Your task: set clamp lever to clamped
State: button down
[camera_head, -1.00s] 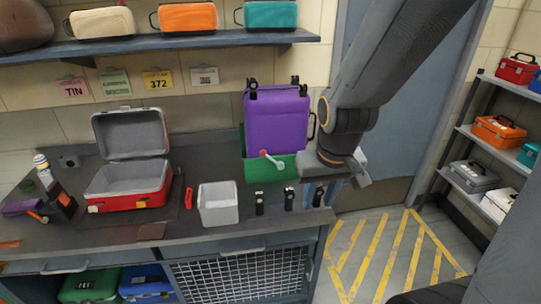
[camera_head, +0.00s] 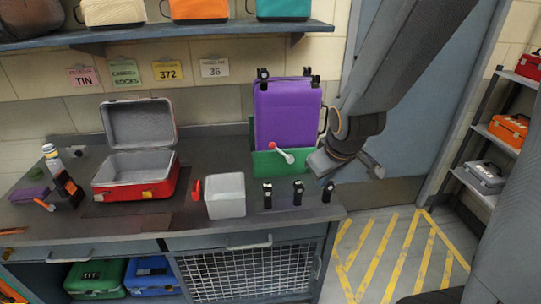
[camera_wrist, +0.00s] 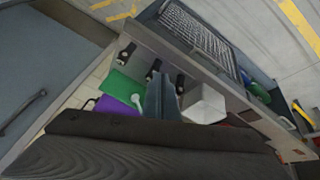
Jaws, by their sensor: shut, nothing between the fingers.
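The clamp lever (camera_head: 282,151) is a pale bar with a red knob at its upper left end. It sits on the front of a green holder (camera_head: 263,165) in which a purple case (camera_head: 285,115) stands upright. The lever also shows in the wrist view (camera_wrist: 138,99), in front of the green holder (camera_wrist: 118,87). My gripper (camera_head: 318,165) is just right of the lever in the head view, apart from it, shut and empty. In the wrist view my gripper (camera_wrist: 160,92) is beside the lever; the dark wrist hides much of the lower picture.
A white bin (camera_head: 225,196) and several small black clips (camera_head: 298,193) stand along the front of the bench. An open red case (camera_head: 135,180) is to the left. A shelf with cases (camera_head: 200,32) runs above. Striped floor (camera_head: 400,250) is free at the right.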

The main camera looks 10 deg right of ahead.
aim_at(281, 152)
jog(key=w+a+f+n+t+y+b, duration=0.2)
jog(key=w+f+n+b, duration=0.1)
jog(key=w+n, duration=0.3)
jog(key=w+a+f+n+t+y+b, duration=0.3)
jog(key=w+n+b, duration=0.3)
jog(key=n, duration=0.3)
jog(key=w+a+f+n+t+y+b, duration=0.3)
jog(key=w+f+n+b, duration=0.1)
jog(key=w+n, duration=0.4)
jog(key=shift+w+a+b, duration=0.2)
jog(key=shift+w+b, duration=0.05)
jog(key=shift+b, duration=0.25)
jog(key=w+p, duration=0.1)
jog(key=w, duration=0.2)
jog(key=w+a+p, duration=0.1)
jog(key=w, duration=0.2)
jog(key=w+a+p, duration=0.1)
jog(key=w, duration=0.2)
jog(key=shift+f+p, duration=0.4)
jog(key=shift+w+d+r, duration=0.1)
jog(key=shift+w+d, duration=0.1)
jog(key=shift+d, duration=0.15)
